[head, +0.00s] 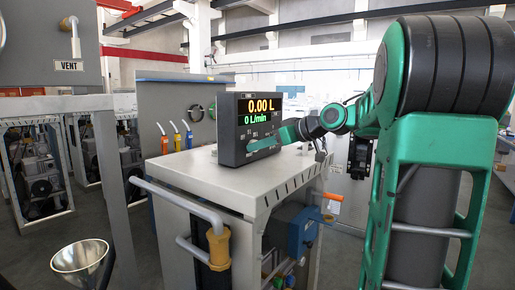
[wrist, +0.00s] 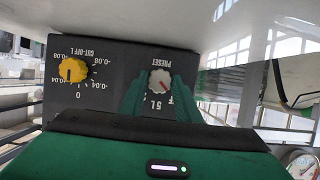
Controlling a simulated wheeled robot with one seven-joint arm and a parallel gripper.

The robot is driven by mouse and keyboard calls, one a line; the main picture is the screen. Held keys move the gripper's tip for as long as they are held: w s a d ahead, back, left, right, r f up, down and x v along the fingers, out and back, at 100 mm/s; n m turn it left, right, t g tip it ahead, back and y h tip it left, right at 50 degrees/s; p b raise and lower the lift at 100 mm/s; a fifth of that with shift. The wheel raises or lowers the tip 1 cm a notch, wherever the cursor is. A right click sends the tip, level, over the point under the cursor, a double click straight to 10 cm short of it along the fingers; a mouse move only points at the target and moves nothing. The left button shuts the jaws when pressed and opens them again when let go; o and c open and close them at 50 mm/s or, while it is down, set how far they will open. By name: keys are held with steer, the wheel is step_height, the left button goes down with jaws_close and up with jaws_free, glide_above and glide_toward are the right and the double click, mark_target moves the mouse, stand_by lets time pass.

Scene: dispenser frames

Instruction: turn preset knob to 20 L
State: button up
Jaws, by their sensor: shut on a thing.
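The dispenser control box (head: 229,136) stands on the light cabinet top and its display (head: 262,106) reads 0.00 L and 0 L/min. In the wrist view its panel is upside down. The small preset knob (wrist: 160,81), pale with a red mark, sits below the PRESET label, with "5 L" printed near it. My gripper (wrist: 159,82) has its green fingers shut on the preset knob, one on each side. In the head view my gripper (head: 268,144) is at the lower part of the box and hides the knob. The knob's exact setting is hard to read.
A yellow cut-off knob (wrist: 73,70) is beside the preset knob, clear of my fingers. The cabinet top (head: 205,178) is otherwise mostly bare. A metal funnel (head: 82,256) and pipe handles are at the front left. Colored nozzles (head: 176,138) hang behind.

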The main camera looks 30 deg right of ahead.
steer(key=shift+d, duration=0.1)
steer(key=shift+d+m+y, duration=0.15)
steer(key=shift+m+y, duration=0.65)
steer(key=shift+m, duration=0.4)
steer(key=shift+w+d+f+m+g+y, duration=0.15)
steer(key=shift+m+y, duration=0.4)
steer(key=shift+m, duration=0.3)
steer(key=shift+s+d+r+m+g+y, duration=0.15)
steer(key=shift+m+y, duration=0.4)
steer(key=shift+m, duration=0.3)
steer(key=shift+w+f+m+y, duration=0.1)
steer(key=shift+m+y, duration=0.3)
steer(key=shift+m, duration=0.35)
steer(key=shift+w+f+m+y, duration=0.1)
steer(key=shift+m+y, duration=0.3)
steer(key=shift+m, duration=0.35)
steer(key=shift+f+m+t+y, duration=0.2)
steer(key=shift+m+t+y, duration=0.45)
steer(key=shift+m, duration=1.05)
steer(key=o, duration=1.1)
steer(key=shift+c, duration=0.2)
steer(key=shift+s, duration=0.1)
steer(key=shift+v, duration=5.25)
